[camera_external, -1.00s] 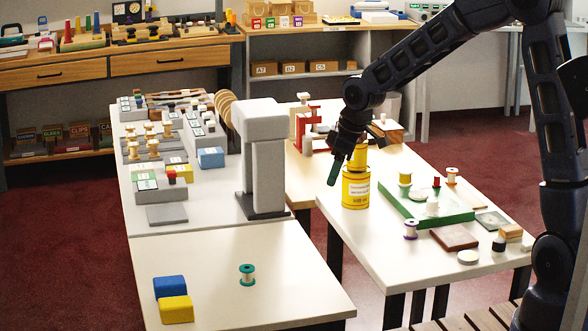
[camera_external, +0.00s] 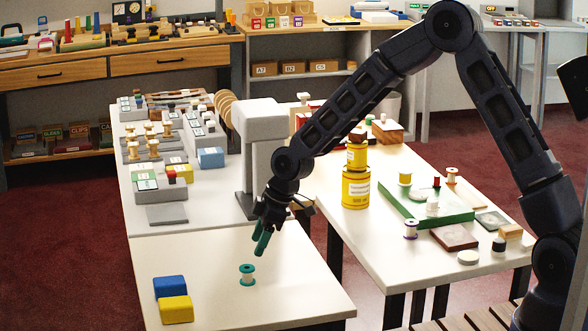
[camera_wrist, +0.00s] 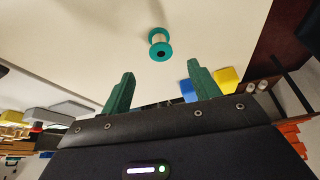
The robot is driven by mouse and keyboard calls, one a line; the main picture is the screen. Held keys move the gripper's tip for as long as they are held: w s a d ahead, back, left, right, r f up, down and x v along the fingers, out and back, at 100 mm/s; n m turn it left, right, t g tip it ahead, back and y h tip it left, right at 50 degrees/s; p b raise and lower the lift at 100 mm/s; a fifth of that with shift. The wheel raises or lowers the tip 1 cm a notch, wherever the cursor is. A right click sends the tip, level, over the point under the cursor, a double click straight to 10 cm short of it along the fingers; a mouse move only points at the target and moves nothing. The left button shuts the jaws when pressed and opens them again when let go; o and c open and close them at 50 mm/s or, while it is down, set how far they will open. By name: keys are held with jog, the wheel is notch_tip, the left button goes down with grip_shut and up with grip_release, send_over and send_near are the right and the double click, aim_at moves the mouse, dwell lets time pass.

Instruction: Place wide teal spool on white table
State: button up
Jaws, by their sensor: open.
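The wide teal spool (camera_external: 247,275) stands upright on the white table (camera_external: 290,283) at the front, with teal flanges and a pale middle. In the wrist view the spool (camera_wrist: 160,44) lies ahead of the fingertips, roughly between their lines. My gripper (camera_external: 263,243) is above the table, a little above and to the right of the spool in the external view. Its green fingers are apart and empty in the wrist view (camera_wrist: 160,78). It does not touch the spool.
A blue block (camera_external: 170,287) and a yellow block (camera_external: 176,309) sit left of the spool. A grey machine (camera_external: 258,125) stands behind. The right table holds yellow cans (camera_external: 356,188), a green tray (camera_external: 398,206) and a purple-ended spool (camera_external: 411,229). The white table's front right is clear.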

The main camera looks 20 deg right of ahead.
aim_at(247, 267)
jog(key=x, duration=0.9)
jog(key=shift+s, duration=0.1)
jog(key=c, duration=1.1)
jog(key=shift+r, duration=0.1)
notch_tip(247, 267, up, 19)
jog(key=w+d+f+m+t+h, duration=0.15)
jog(key=w+d+m, duration=0.45)
jog(key=d, duration=0.7)
jog(key=w+d+f+m+t+h, duration=0.1)
jog(key=w+d+f+m, duration=0.2)
jog(key=w+d, duration=0.75)
jog(key=d+m+h, duration=0.1)
jog(key=d+m, duration=0.2)
jog(key=d, duration=0.8)
jog(key=w+d+m+h, duration=0.1)
jog(key=d+m, duration=0.3)
jog(key=d, duration=0.7)
jog(key=w+d+m+t+h, duration=0.1)
jog(key=d+m, duration=0.2)
jog(key=d, duration=0.8)
jog(key=shift+w+d+f+m+h, duration=0.15)
jog(key=shift+w+d+m+h, duration=0.05)
jog(key=shift+d+m+h, duration=0.1)
